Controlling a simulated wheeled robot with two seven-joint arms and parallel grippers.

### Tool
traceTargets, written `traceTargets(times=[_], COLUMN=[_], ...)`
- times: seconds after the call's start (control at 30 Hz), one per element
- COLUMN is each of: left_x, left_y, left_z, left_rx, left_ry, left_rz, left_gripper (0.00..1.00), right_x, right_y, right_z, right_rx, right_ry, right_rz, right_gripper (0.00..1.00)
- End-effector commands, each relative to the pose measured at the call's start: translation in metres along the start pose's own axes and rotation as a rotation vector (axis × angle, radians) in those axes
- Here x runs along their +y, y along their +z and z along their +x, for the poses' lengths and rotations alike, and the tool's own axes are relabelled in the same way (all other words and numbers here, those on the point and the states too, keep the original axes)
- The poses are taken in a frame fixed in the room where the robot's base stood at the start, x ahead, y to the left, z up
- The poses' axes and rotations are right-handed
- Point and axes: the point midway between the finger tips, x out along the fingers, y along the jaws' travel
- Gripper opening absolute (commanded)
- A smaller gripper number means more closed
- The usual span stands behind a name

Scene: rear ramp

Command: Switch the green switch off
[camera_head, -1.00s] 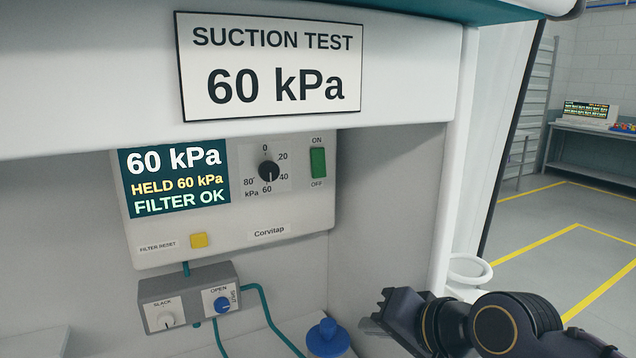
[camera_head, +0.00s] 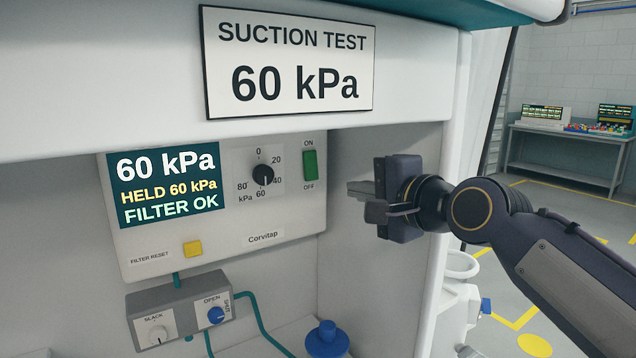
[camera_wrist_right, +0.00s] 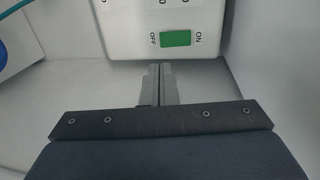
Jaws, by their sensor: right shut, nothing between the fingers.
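The green switch (camera_head: 310,165) is on the right side of the white suction panel (camera_head: 290,215), with ON printed above it and OFF below. It also shows in the right wrist view (camera_wrist_right: 176,39), turned sideways, with OFF at its left end. My right gripper (camera_head: 358,198) is shut and empty, to the right of the switch and a little lower in the head view. In the wrist view its closed fingertips (camera_wrist_right: 160,66) point at the panel near the OFF end, and appear apart from the switch. My left gripper is not in view.
A black dial (camera_head: 263,174), a screen reading 60 kPa (camera_head: 168,182) and a yellow button (camera_head: 193,249) share the panel. A grey valve box (camera_head: 180,308) with teal tubes hangs below. A white side wall (camera_head: 440,150) stands close behind my right gripper.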

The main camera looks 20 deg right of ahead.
Motion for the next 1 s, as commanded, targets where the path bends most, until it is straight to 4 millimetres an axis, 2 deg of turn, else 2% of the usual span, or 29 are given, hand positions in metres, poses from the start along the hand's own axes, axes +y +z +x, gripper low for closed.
traceTargets(times=[0.3, 0.5, 0.7, 1.0], left_x=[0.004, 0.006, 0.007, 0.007], left_y=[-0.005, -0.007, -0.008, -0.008], left_z=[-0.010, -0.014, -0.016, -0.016], left_rx=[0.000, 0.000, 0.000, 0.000], left_ry=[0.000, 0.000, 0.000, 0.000], left_rz=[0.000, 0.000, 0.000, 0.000], left_gripper=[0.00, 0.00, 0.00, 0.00], right_x=[0.001, 0.000, 0.000, 0.001], right_y=[0.001, 0.001, 0.000, 0.000], right_z=[0.068, 0.104, 0.123, 0.126], right_rx=[-0.003, -0.002, -0.001, 0.000], right_ry=[0.006, 0.003, 0.001, 0.001], right_rz=[0.000, 0.001, 0.000, 0.000], right_gripper=[0.00, 0.00, 0.00, 0.00])
